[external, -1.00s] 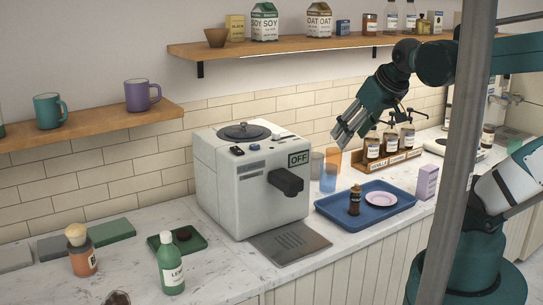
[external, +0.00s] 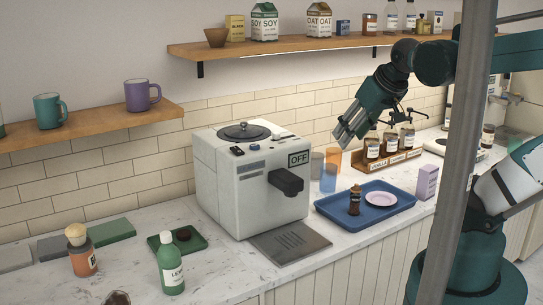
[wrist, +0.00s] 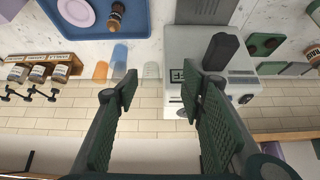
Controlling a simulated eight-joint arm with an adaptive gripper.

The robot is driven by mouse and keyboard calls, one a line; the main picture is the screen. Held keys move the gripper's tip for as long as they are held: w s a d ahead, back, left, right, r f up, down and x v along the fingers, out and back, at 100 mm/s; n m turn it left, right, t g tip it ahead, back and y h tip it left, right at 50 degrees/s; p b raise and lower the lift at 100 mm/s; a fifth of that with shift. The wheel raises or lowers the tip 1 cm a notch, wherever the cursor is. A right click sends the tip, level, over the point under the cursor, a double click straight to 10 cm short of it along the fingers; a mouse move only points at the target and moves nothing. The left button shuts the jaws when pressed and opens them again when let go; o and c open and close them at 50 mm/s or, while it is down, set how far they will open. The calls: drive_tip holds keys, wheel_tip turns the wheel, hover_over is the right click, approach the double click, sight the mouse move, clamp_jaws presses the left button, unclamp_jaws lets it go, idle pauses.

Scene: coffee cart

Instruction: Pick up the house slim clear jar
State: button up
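I cannot tell which container is the house slim clear jar; labels are too small to read. Several labelled jars show: a wooden rack (external: 390,160) holds jars with brown contents, such as the left one (external: 373,149), and they also appear upside down in the wrist view (wrist: 40,73). Clear bottles (external: 391,17) and a squat jar (external: 370,24) stand on the upper shelf. Another jar (external: 488,136) stands at the far right of the counter. My gripper (external: 341,138) is in the air left of the rack, above the cups. Its fingers (wrist: 160,90) are apart with nothing between them.
A coffee machine (external: 215,190) stands left of my gripper. A blue tray (external: 335,217) with a brown bottle (external: 355,199) and pink plate (external: 381,198) lies in front. Orange (external: 334,158) and blue (external: 327,178) cups stand beneath. The upper shelf (external: 290,46) overhangs the counter.

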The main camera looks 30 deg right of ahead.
drive_tip(key=m+g+b, duration=0.2)
drive_tip(key=m+g, duration=0.5)
drive_tip(key=m, duration=1)
approach(356, 185)
wheel_tip(356, 185, down, 8)
drive_tip(key=shift+w+a+f, duration=0.1)
drive_tip(key=shift+d+f, duration=0.2)
drive_tip(key=shift+f, duration=0.15)
drive_tip(key=shift+f, duration=0.1)
drive_tip(key=shift+f, duration=1.2)
drive_tip(key=shift+f, duration=0.1)
drive_tip(key=shift+d+f, duration=0.15)
drive_tip(key=shift+f, duration=2.35)
